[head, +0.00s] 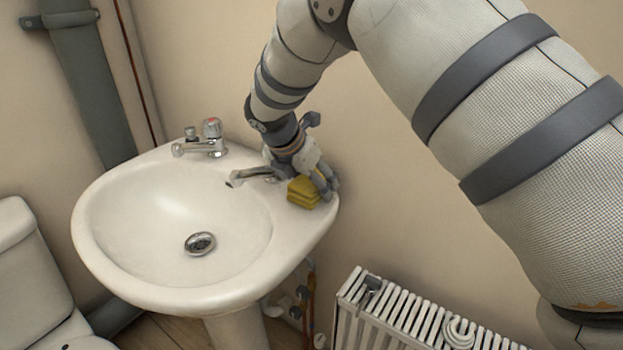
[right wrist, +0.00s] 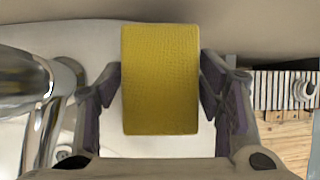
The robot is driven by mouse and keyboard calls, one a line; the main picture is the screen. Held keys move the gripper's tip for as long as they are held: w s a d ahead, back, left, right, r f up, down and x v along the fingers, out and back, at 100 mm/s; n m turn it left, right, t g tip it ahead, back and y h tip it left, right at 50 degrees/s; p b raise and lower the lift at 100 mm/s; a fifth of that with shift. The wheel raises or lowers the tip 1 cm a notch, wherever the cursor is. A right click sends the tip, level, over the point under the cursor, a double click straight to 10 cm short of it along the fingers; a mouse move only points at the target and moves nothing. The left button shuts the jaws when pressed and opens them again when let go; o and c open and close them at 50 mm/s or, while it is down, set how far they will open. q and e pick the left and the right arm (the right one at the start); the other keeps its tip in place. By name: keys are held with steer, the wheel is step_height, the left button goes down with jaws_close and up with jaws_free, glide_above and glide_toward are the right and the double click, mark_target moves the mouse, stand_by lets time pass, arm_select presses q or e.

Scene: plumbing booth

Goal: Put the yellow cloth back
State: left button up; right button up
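The yellow cloth (head: 303,192) is a folded, layered block at the right rim of the white basin (head: 110,250), beside the right tap. I cannot tell whether it rests on the rim or is slightly raised. My right gripper (head: 300,176) reaches down over it from above. In the right wrist view, the yellow cloth (right wrist: 160,80) sits centred between the widely spaced fingers of the right gripper (right wrist: 160,92). The fingertips are at its two sides, touching or very close; firm contact cannot be made out. My left gripper is out of view.
The right tap (head: 250,175) is close to the left of the gripper; its chrome body (right wrist: 65,95) fills the left of the wrist view. Another tap (head: 205,142) stands farther back. The wall is close behind. A white radiator (head: 410,315) is low on the right, a toilet (head: 35,270) left.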

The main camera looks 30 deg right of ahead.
steer(key=shift+o, duration=0.3)
steer(key=shift+r, duration=0.15)
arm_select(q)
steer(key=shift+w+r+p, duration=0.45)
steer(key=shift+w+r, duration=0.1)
arm_select(e)
steer(key=v, duration=1.2)
